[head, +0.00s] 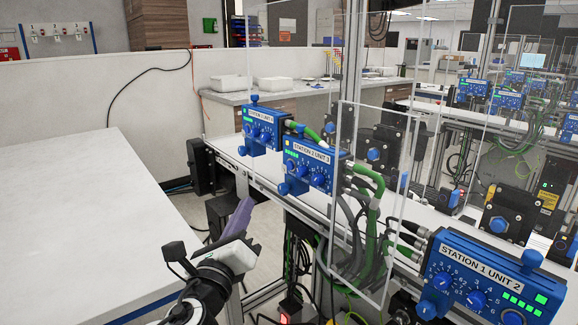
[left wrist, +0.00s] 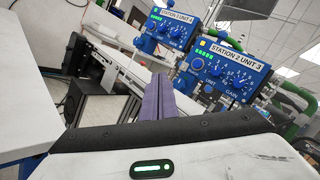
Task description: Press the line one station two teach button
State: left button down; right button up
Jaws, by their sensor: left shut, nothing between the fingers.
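Two blue control units with white labels and knobs are mounted on the near rail. The nearer one (head: 310,163) is also in the left wrist view (left wrist: 228,72), where its label seems to read "STATION 2 UNIT 3". The farther one (head: 264,130) also shows in the left wrist view (left wrist: 170,30). Another blue unit, labelled "STATION 1 UNIT 2" (head: 487,284), is at the lower right. My right gripper is out of view.
A clear panel (head: 368,190) stands between the nearer unit and the lower-right unit, with green and grey cables behind it. A white table (head: 75,215) fills the left side. A black box (head: 201,166) sits at the conveyor's end.

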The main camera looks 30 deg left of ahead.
aim_at(290, 165)
pick_arm(q)
jog(key=shift+m+t+y, duration=0.5)
jog(key=shift+m, duration=0.2)
jog(key=r, duration=0.5)
jog(key=shift+s+a+r, duration=0.25)
jog(key=shift+a, duration=0.1)
jog(key=w+d, duration=0.3)
jog(key=w, duration=0.5)
jog(key=shift+d, duration=0.2)
jog(key=shift+w, duration=0.2)
dwell(0.8)
jog(key=shift+w+d, duration=0.15)
jog(key=shift+w, duration=0.1)
